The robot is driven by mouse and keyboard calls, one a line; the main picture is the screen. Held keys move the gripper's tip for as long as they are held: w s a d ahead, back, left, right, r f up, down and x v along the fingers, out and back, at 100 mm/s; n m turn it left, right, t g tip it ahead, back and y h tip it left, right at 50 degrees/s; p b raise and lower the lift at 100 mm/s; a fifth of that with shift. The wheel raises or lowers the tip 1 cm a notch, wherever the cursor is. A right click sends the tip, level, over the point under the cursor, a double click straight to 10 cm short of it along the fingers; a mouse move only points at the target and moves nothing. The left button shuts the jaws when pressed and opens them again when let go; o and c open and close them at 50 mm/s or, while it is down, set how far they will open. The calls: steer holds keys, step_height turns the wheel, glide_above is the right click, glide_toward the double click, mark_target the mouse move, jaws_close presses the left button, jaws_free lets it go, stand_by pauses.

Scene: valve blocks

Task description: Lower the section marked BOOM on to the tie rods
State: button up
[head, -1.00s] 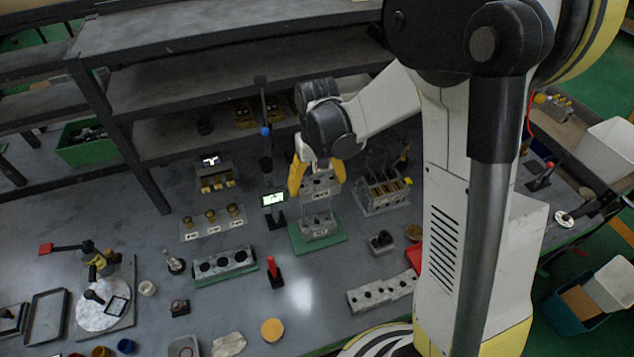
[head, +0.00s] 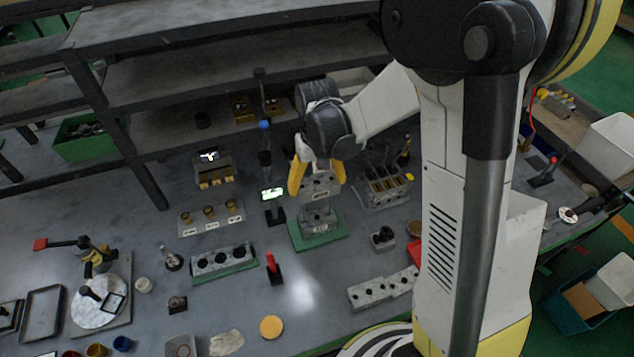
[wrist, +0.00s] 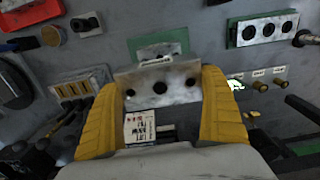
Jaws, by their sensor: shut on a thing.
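My gripper (head: 318,180) has its yellow fingers shut on a grey metal section (head: 321,190), held level above the green base plate (head: 335,236). The section has a small label on its front, too small to read. Below it, a grey end block (head: 320,226) stands on the plate. The tie rods between them are hard to make out, and I cannot tell whether section and block touch. In the wrist view, the fingers (wrist: 162,105) flank a grey block face with dark holes (wrist: 175,84); a white printed label (wrist: 140,127) shows nearer the palm.
A tall black stand with a lit display (head: 272,194) is close on the left. A holed block (head: 222,262) and a red-handled tool (head: 272,266) are in front left. Shelving (head: 190,90) rises behind.

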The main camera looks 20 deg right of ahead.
mark_target(317, 182)
steer(key=shift+f+b, duration=3.45)
steer(key=shift+f, duration=0.65)
steer(key=o, duration=1.1)
steer(key=shift+r, duration=0.15)
step_height(317, 182, up, 12)
steer(key=shift+f, duration=0.1)
